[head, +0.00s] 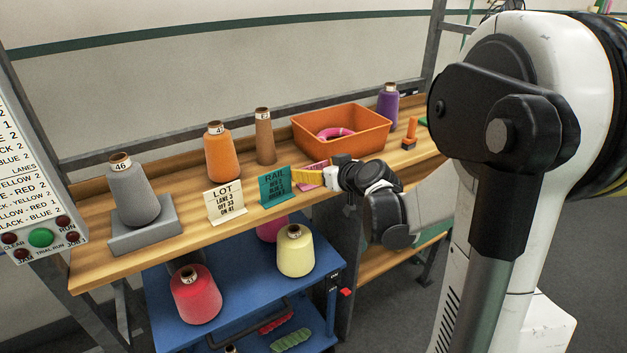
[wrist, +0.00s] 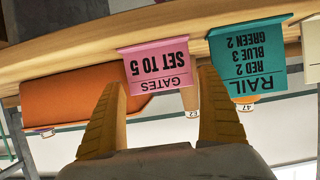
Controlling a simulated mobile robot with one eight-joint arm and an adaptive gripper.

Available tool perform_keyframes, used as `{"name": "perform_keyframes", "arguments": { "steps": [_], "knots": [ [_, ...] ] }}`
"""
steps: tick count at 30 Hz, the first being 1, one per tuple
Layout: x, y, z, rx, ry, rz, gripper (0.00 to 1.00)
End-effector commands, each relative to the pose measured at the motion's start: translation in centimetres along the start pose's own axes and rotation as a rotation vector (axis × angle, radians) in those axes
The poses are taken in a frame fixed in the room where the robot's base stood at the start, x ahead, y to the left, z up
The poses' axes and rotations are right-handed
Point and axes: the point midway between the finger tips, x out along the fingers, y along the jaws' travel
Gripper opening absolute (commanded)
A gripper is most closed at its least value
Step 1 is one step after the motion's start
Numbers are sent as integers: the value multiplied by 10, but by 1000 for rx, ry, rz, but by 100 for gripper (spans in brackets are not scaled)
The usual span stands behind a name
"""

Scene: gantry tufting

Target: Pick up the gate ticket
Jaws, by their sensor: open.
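The gate ticket is a pink card reading "GATES SET TO 5"; it shows upside down in the wrist view (wrist: 157,64), upright on the shelf edge. In the head view the pink ticket (head: 316,165) is partly hidden behind my gripper (head: 303,176). In the wrist view my gripper (wrist: 160,80) is open, its two yellow fingers spread to either side of the ticket's lower picture edge. Nothing is held between them. I cannot tell whether a finger touches the card.
A teal RAIL card (head: 274,187) stands close beside the ticket, and a cream LOT card (head: 226,204) farther left. An orange bin (head: 358,135) and several thread cones, one brown (head: 264,140), stand behind. A blue cart (head: 246,297) is below the wooden shelf (head: 95,255).

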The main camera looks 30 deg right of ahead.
Motion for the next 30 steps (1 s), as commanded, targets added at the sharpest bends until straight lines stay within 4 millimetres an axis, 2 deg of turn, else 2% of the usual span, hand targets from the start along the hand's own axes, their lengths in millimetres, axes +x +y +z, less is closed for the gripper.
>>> {"name": "perform_keyframes", "arguments": {
  "steps": [1,3,4,17,20,25,30],
  "knots": [
    [0,0,0,0,0,0,86],
    [0,0,0,0,0,0,66],
    [0,0,0,0,0,0,65],
    [-2,0,-4,-1,-1,0,64],
    [-6,0,-12,-1,0,0,64],
    [-18,0,-41,-1,0,0,64],
    [-46,34,-54,2,-1,5,64]
  ]
}}
